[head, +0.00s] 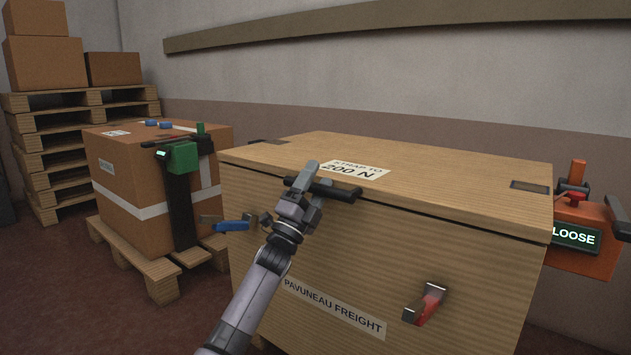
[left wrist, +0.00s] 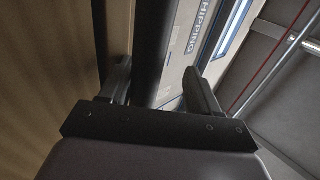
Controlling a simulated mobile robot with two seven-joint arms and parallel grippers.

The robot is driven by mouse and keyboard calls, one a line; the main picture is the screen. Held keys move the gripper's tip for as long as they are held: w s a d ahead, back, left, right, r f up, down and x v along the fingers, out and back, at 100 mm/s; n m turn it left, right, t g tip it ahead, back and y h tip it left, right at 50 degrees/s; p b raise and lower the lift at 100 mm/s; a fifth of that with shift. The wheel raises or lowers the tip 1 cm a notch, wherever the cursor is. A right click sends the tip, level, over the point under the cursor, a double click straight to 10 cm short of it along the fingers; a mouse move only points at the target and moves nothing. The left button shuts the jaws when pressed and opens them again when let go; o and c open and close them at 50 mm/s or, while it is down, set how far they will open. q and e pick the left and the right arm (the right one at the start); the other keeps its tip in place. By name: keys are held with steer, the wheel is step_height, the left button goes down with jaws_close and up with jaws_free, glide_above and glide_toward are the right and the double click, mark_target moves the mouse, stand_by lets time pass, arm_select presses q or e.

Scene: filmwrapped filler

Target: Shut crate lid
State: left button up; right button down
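The large wooden crate (head: 385,262) stands in the middle of the head view. Its lid (head: 430,170) lies flat on top, with a "STRAP TO 200 N" label. A black bar handle (head: 340,191) is on the lid's front edge. My left gripper (head: 304,180) is at the left part of this handle. In the left wrist view, the black bar (left wrist: 153,45) runs between the two spread fingers of my left gripper (left wrist: 160,88), with a gap beside the right finger. My right gripper is not in view.
A red-handled latch (head: 425,303) is on the crate's front, and a blue-handled one (head: 235,224) at its left. An orange device (head: 590,235) reading "LOOSE" is at the right. A strapped carton (head: 125,190) on a pallet stands left; stacked pallets (head: 60,130) are behind.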

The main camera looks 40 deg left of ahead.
arm_select(q)
steer(key=shift+w+f+g, duration=0.15)
steer(key=shift+w+f, duration=0.05)
steer(key=shift+f, duration=0.35)
steer(key=shift+w+f+g, duration=0.15)
steer(key=shift+f, duration=0.35)
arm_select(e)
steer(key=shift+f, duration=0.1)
arm_select(q)
steer(key=shift+d, duration=0.1)
steer(key=shift+s+d+f+p, duration=0.15)
steer(key=shift+s+f+p, duration=0.15)
steer(key=shift+s+f, duration=0.15)
steer(key=s, duration=0.1)
steer(key=s+f, duration=0.1)
steer(key=s+f+p, duration=0.1)
steer(key=s, duration=0.1)
steer(key=shift+s+f, duration=0.2)
steer(key=shift+s, duration=0.25)
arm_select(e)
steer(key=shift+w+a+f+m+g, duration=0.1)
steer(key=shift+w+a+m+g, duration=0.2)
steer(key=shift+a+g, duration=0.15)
